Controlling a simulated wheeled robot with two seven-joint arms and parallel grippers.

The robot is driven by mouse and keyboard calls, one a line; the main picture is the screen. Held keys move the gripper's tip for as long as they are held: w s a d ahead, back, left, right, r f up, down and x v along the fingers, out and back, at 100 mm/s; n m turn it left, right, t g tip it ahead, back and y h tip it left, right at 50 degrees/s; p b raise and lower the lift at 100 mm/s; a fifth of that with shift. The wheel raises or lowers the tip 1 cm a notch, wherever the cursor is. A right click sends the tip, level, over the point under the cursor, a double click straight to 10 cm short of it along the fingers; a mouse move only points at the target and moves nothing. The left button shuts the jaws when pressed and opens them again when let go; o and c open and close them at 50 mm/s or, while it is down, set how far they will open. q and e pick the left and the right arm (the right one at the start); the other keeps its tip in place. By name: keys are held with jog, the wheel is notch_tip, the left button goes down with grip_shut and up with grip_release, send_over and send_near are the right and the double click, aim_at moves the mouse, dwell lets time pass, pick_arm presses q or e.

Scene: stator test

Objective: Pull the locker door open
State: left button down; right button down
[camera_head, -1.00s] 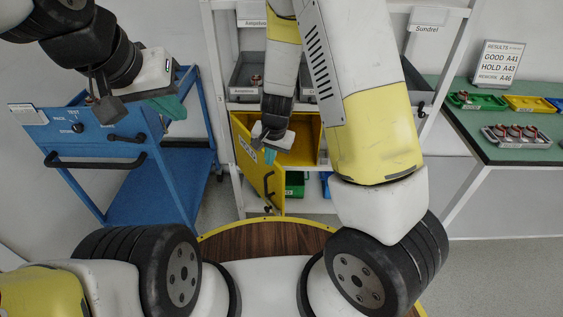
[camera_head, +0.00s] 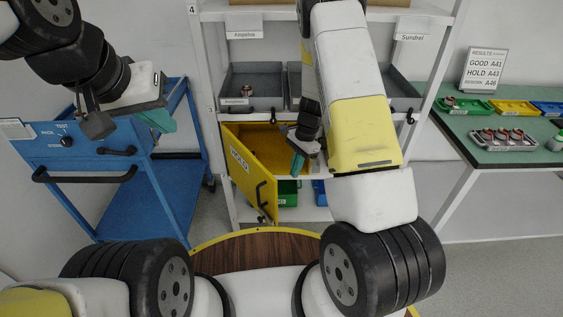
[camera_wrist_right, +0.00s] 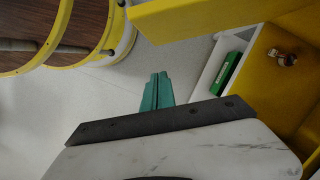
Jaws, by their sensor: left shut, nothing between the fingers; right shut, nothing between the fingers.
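The yellow locker door (camera_head: 246,170) stands swung outward from the yellow locker (camera_head: 268,140), with a black handle (camera_head: 262,197) and a "HOLD" label on its face. My right gripper (camera_head: 297,164) is shut and empty, in front of the locker opening and to the right of the door, apart from the handle. In the right wrist view its green fingertips (camera_wrist_right: 157,86) are together, with a yellow panel (camera_wrist_right: 200,16) beyond them and the locker's inside (camera_wrist_right: 275,85) to the right. My left gripper (camera_head: 158,120) is shut and empty above the blue cart at left.
The blue cart (camera_head: 150,195) stands left of the rack. Grey bins (camera_head: 252,88) sit on the shelf above the locker, and a green bin (camera_head: 288,192) below it. A green-topped bench (camera_head: 470,125) with trays stands at right.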

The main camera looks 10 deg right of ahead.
jog(key=s+a+f, duration=0.3)
jog(key=a+f, duration=0.2)
jog(key=f, duration=0.3)
jog(key=shift+a+f, duration=0.25)
jog(key=shift+f, duration=0.1)
jog(key=shift+a, duration=0.1)
